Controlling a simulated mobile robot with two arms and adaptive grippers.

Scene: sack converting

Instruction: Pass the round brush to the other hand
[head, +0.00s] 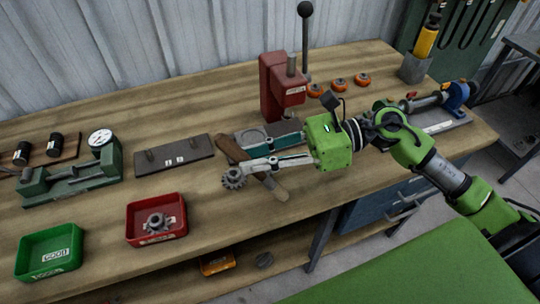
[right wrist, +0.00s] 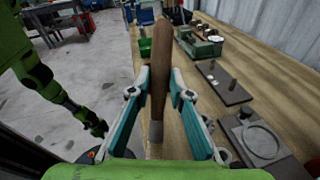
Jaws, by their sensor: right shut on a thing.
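The round brush (head: 229,148) has a dark brown wooden handle and lies slantwise across my right gripper (head: 250,164) in the head view. My right gripper is shut on it above the workbench's front half. In the right wrist view the brush (right wrist: 161,62) stands lengthwise between the two teal fingers (right wrist: 160,88), which press on its sides. Its near end is paler and partly hidden by the gripper body. I cannot make out the bristles clearly.
A gear (head: 233,178) shows beside the fingertips. A red bin (head: 157,238) holds a metal part, and a green bin (head: 50,270) stands to its left. A red press (head: 270,88) stands behind my gripper.

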